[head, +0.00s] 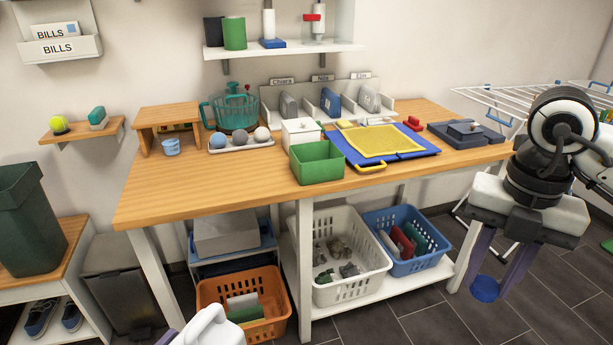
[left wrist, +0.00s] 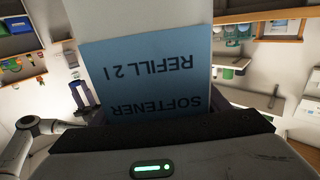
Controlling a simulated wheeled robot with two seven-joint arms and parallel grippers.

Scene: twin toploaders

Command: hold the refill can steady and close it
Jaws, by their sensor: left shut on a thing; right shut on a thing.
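The white refill can (head: 215,330) shows at the bottom edge of the head view, with only its top and handle in the picture. A bit of my left gripper's purple finger (head: 166,338) is beside it. In the left wrist view the can's blue label (left wrist: 150,75) reads "SOFTENER REFILL 2 l" upside down, and my left gripper (left wrist: 160,115) is shut on the can. My right gripper (head: 491,281) is shut on a round blue cap (head: 485,290), in the air at the right, well apart from the can. The can's mouth cannot be made out.
The wooden workbench (head: 180,190) carries a green box (head: 318,165), a blue mat with a yellow sheet (head: 372,143) and a white box. Orange (head: 275,320), white (head: 350,285) and blue (head: 425,255) baskets are below. A drying rack (head: 500,98) stands behind my right arm.

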